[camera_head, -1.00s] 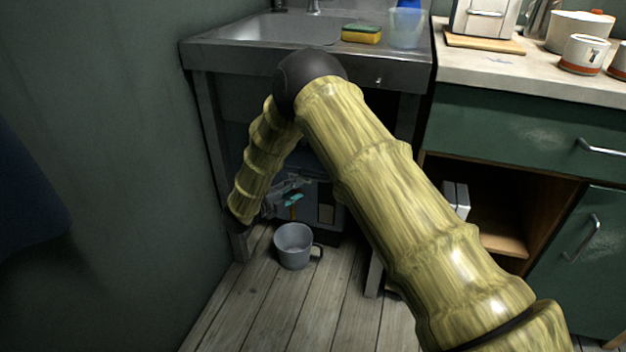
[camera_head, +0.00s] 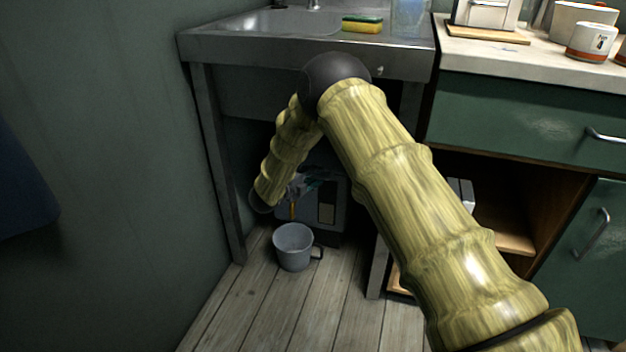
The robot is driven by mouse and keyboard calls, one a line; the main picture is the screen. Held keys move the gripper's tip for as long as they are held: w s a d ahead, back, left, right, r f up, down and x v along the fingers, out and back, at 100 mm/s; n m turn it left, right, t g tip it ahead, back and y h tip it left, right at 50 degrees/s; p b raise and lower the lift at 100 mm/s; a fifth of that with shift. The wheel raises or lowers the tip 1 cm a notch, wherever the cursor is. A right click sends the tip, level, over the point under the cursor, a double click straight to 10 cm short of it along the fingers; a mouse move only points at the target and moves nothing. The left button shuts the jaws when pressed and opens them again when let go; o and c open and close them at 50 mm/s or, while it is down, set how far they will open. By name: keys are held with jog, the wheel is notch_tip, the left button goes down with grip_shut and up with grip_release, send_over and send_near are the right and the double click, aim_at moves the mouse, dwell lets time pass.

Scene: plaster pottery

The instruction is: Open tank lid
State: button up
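A grey box-like tank (camera_head: 340,205) stands on the floor under the sink, in the shade, with a paler panel on its front. Its lid cannot be made out clearly. My arm bends down under the sink edge, and my gripper (camera_head: 302,184) is small and dark at the tank's upper left front. It overlaps the tank in the picture; whether they touch cannot be told. A bit of teal and a small orange-yellow piece show near the fingers. Whether the fingers are open or shut cannot be seen.
A grey mug (camera_head: 293,248) stands on the plank floor in front of the tank. The metal sink (camera_head: 300,45) overhangs, with a sponge (camera_head: 362,24) on its rim. A metal leg (camera_head: 215,165) stands left of my forearm. A green cabinet (camera_head: 520,125) is at right.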

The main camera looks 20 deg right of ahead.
grip_shut()
dwell(0.3)
jog(key=s+a+p, duration=0.4)
jog(key=s, duration=0.2)
jog(key=shift+a, duration=0.1)
grip_release()
